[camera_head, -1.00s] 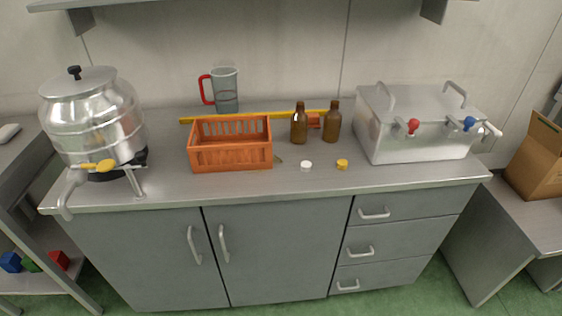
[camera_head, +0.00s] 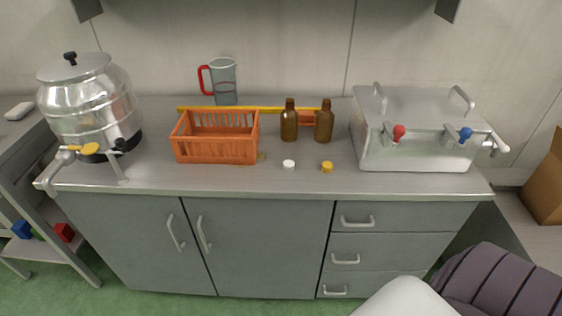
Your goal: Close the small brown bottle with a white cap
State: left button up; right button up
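Two small brown bottles stand upright side by side on the grey counter (camera_head: 215,181): a left one (camera_head: 289,124) and a right one (camera_head: 324,124). Both look uncapped. A white cap (camera_head: 289,165) lies on the counter in front of the left bottle. A yellow cap (camera_head: 327,167) lies in front of the right bottle. Neither gripper is in view. A part of my own arm shows at the bottom right, below the counter front.
An orange crate (camera_head: 215,151) stands left of the bottles, a steel box with taps (camera_head: 418,145) right. A steel urn (camera_head: 92,100) is at the far left. A measuring jug (camera_head: 224,82), a yellow bar (camera_head: 240,109) and an orange object (camera_head: 306,119) are behind.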

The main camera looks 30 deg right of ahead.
aim_at(289, 117)
jog(key=k+l, duration=0.1)
jog(key=l, duration=0.25)
jog(key=k+l+u, duration=0.1)
jog(key=l, duration=0.25)
jog(key=k+l+u, duration=0.1)
jog(key=l, duration=0.25)
jog(key=k+l, duration=0.25)
jog(key=k+l+u, duration=0.1)
jog(key=l, duration=0.35)
